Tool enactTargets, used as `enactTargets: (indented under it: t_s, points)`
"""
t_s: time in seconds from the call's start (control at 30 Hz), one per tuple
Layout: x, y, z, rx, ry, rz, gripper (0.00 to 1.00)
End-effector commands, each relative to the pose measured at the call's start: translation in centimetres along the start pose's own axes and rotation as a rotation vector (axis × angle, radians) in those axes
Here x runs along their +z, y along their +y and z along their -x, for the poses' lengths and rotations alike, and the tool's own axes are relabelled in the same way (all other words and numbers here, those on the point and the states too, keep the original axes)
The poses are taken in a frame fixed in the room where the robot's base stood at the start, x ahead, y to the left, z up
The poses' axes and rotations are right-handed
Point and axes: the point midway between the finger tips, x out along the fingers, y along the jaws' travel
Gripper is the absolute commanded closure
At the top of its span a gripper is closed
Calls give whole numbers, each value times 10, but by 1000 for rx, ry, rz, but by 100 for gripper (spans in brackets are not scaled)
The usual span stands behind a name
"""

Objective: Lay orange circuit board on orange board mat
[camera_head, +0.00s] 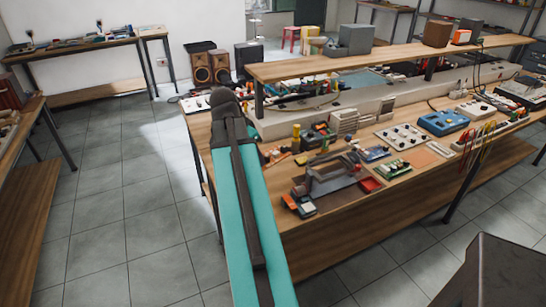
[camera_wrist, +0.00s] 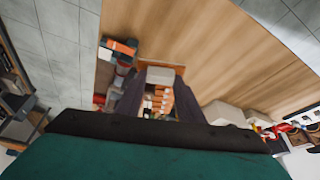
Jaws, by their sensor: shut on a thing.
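In the wrist view my gripper (camera_wrist: 155,102) has its two dark fingers closed on the sides of the orange circuit board (camera_wrist: 158,98). The board shows orange and white parts between the fingers, with a pale grey block at its far end. Its lower part is hidden by my gripper body. In the head view my teal arm rises through the middle, and I cannot make out the fingers or the held board. A flat, plain orange patch, which looks like the orange board mat (camera_head: 426,158), lies on the workbench right of a green board. Nothing appears to lie on it.
The green board (camera_head: 393,168), a blue board (camera_head: 375,153) and a red piece (camera_head: 371,185) lie left of the mat. A white knobbed panel (camera_head: 400,136) and a blue instrument (camera_head: 443,122) stand behind. Cables (camera_head: 478,138) hang at right. A raised shelf (camera_head: 390,61) runs along the back.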

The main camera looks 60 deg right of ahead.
Motion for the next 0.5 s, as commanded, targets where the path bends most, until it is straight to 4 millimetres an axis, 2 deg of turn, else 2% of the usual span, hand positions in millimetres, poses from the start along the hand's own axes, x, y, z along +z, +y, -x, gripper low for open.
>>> enactTargets:
  t_s: [0.2, 0.5]
  points:
    - [44, -38, 19, -77, 0, 184, 84]
    - [108, -83, 46, -181, 0, 437, 84]
